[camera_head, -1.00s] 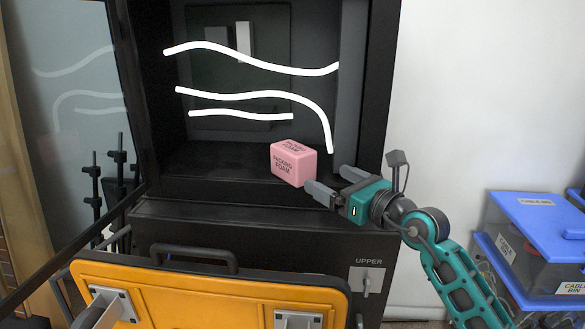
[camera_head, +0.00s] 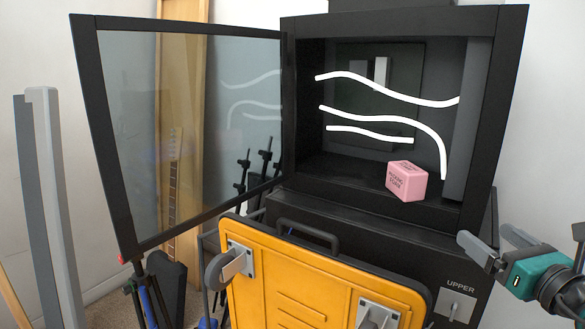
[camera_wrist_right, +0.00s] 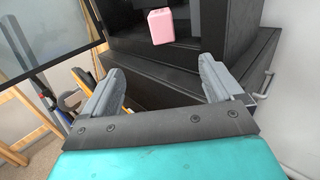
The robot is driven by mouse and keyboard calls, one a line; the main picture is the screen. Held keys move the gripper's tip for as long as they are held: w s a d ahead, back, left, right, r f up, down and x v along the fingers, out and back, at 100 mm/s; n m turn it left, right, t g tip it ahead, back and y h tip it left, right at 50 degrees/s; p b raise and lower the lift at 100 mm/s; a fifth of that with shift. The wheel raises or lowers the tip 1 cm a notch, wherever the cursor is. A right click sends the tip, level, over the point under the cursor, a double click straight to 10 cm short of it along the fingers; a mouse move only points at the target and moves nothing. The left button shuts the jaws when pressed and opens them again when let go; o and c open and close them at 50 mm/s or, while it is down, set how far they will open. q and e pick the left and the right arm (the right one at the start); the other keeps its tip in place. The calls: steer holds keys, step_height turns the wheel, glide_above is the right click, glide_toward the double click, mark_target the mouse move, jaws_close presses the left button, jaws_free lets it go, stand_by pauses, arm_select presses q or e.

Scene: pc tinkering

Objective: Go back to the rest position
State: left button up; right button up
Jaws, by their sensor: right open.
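My right gripper (camera_head: 490,245) is at the right edge of the head view, in front of the lower right part of the black cabinet (camera_head: 400,20). Its two grey fingers are apart with nothing between them, and they show spread in the right wrist view (camera_wrist_right: 163,88). A pink packing foam block (camera_head: 407,181) sits inside the cabinet near its front right edge, apart from the gripper. The block also shows at the top of the right wrist view (camera_wrist_right: 161,27). My left gripper is not in view.
The cabinet's glass door (camera_head: 215,130) stands open to the left. An orange panel with a black handle (camera_head: 290,285) is in front, below the cabinet. A latch labelled UPPER (camera_head: 455,304) is at lower right. Three white cables (camera_head: 385,90) hang inside the cabinet. Black stands (camera_head: 255,165) are behind the door.

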steer(key=s+a+r+m+t+h, duration=0.3)
steer(key=s+r+m+t+h, duration=0.15)
steer(key=m, duration=0.95)
steer(key=s+d+f+m+g+h, duration=0.1)
steer(key=s+f+m+g+h, duration=0.25)
steer(key=f+m, duration=0.4)
steer(key=s+d+f+m+g+h, duration=0.1)
steer(key=s+f+m+g+h, duration=0.3)
steer(key=m, duration=0.6)
steer(key=s+a+f+m+g+y, duration=0.4)
steer(key=s+a+f+g+y, duration=0.6)
steer(key=s+a+f+g, duration=0.5)
arm_select(q)
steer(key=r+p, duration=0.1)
steer(key=p, duration=0.1)
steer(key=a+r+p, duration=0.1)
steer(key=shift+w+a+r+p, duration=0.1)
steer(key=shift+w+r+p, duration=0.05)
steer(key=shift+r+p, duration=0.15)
arm_select(e)
steer(key=w+a+f+t+y, duration=0.1)
steer(key=w+a+f+t, duration=0.2)
steer(key=w+f+t, duration=0.4)
steer(key=w+t, duration=0.2)
steer(key=t, duration=0.1)
steer(key=shift+a+f+n+t, duration=0.2)
steer(key=shift+f+n+t, duration=0.05)
steer(key=shift+n+t, duration=0.15)
